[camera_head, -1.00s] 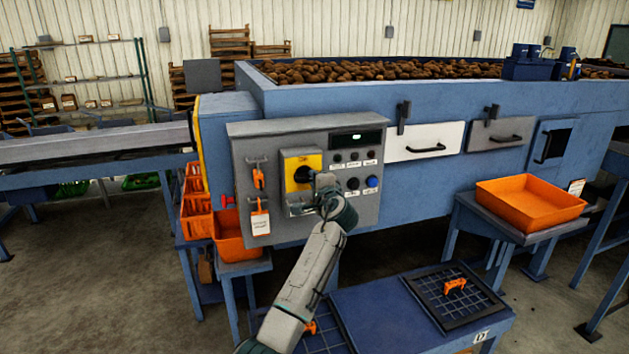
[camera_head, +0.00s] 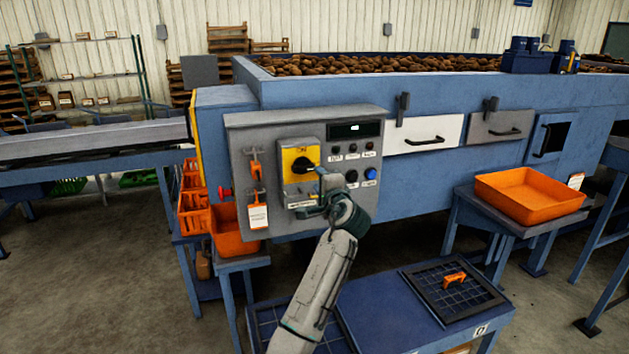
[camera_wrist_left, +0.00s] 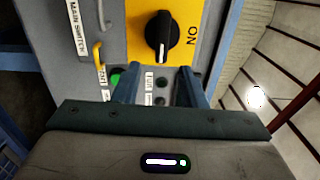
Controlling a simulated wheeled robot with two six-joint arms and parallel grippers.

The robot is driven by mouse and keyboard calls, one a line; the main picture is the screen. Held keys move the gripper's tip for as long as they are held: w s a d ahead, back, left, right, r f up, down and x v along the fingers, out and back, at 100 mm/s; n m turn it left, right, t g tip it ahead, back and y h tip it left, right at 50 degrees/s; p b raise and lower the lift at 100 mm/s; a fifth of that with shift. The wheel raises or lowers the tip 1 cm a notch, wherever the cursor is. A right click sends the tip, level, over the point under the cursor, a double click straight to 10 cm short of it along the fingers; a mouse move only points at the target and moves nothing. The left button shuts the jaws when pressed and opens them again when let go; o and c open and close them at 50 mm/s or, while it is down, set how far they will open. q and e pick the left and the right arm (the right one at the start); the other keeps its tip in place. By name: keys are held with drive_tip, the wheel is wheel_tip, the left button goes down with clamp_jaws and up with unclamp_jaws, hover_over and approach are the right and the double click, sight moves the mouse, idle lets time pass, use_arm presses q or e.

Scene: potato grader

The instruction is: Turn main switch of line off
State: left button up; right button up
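The main switch is a black rotary knob (camera_head: 302,165) on a yellow plate (camera_head: 287,160) at the left of the grey control panel. Its ON mark is at the top of the plate. The knob's handle points right, about a quarter turn from ON. In the left wrist view the knob (camera_wrist_left: 161,38) shows with its white line pointing down and ON to its right. My left gripper (camera_head: 326,180) is just right of and below the knob. Its two fingers (camera_wrist_left: 158,85) are apart with nothing between them, short of the knob. My right gripper is out of view.
The grey panel (camera_head: 240,180) also carries buttons, a display, and an orange tag (camera_head: 258,217) with a padlock-like piece at left. A yellow hasp (camera_wrist_left: 99,52) sits beside the plate. Orange trays (camera_head: 528,195) stand at both sides; a blue table (camera_head: 400,320) is below.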

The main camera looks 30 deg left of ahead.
use_arm(q)
drive_tip(key=b+v, duration=0.1)
drive_tip(key=v, duration=0.3)
drive_tip(key=shift+s+d, duration=0.2)
